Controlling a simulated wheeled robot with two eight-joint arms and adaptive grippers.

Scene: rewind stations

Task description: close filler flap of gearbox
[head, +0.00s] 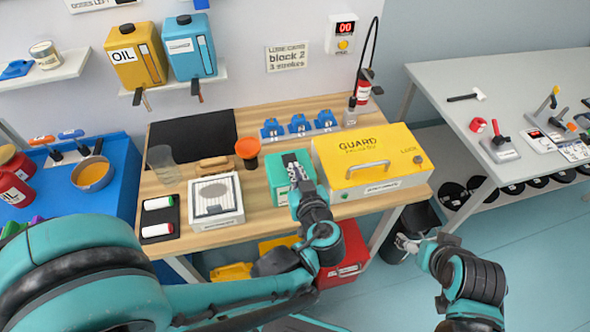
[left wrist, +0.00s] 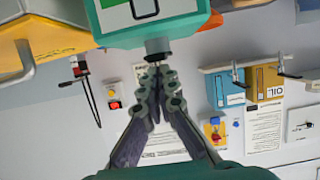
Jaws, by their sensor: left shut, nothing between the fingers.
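The teal gearbox (head: 280,194) sits on the wooden bench, just left of the yellow guard box. My left gripper (head: 295,165) is over the gearbox and hides much of its top. In the left wrist view, which is upside down, the gearbox (left wrist: 190,33) fills the top middle. A short dark fitting (left wrist: 157,50) sticks out of it. My left gripper (left wrist: 153,72) is shut and empty, with its fingertips close to that fitting. I cannot tell whether they touch, or how the flap stands. My right gripper (head: 403,243) is off the bench's right front, small and unclear.
The yellow guard box (head: 400,152) stands close on the right of the gearbox. A white box (head: 216,215) and an orange funnel (head: 247,148) are on its left. Blue clamps (head: 299,123) stand behind. Oil containers (head: 136,55) sit on a wall shelf.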

